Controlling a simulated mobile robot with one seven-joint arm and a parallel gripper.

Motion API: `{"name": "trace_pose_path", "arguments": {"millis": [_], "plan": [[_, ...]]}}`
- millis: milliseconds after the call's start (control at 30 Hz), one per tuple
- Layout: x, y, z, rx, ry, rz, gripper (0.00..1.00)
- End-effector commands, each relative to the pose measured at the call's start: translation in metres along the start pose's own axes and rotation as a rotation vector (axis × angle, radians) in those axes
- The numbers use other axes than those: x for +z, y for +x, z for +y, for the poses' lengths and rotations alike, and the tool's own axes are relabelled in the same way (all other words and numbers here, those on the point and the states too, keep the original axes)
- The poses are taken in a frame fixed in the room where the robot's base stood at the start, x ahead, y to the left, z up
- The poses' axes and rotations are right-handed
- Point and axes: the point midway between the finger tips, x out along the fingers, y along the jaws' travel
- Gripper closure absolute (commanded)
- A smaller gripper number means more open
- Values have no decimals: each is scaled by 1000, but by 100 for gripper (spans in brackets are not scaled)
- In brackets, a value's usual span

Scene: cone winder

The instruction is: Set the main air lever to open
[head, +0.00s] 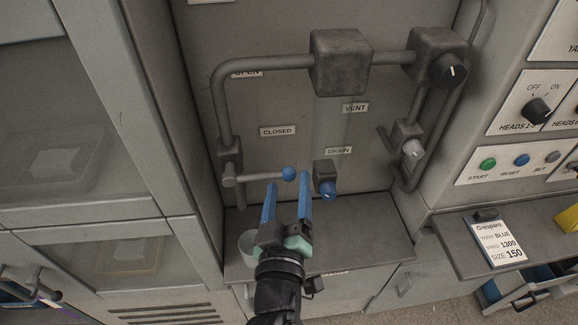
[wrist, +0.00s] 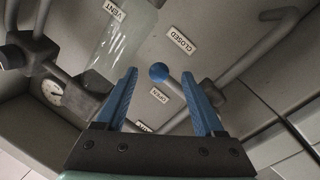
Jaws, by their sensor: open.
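The main air lever (head: 262,177) is a thin grey rod with a blue ball knob (head: 289,173) at its end. It runs sideways from its pivot on the left pipe, below the CLOSED label (head: 277,131). An OPEN label (head: 247,73) is higher up beside the pipe. My gripper (head: 288,178) has its blue fingers apart, with the knob at the gap between the tips in the head view. In the wrist view the knob (wrist: 158,71) also shows between the fingertips, with the rod running right behind one finger. I cannot tell whether a finger touches it.
A blue drain knob (head: 328,189) sits just right of my fingers, under the DRAIN label (head: 339,150). Grey pipes and a square block (head: 341,62) frame the panel above. A grey ledge (head: 375,225) lies below. A button panel (head: 515,160) is at the right.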

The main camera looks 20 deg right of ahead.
Motion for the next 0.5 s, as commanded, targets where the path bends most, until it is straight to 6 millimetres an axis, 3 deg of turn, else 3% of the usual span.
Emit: {"name": "trace_pose_path", "arguments": {"millis": [200, 500], "plan": [[-1, 28, 1, 2, 0, -1, 30], [0, 37, 1, 1, 0, -1, 30]]}}
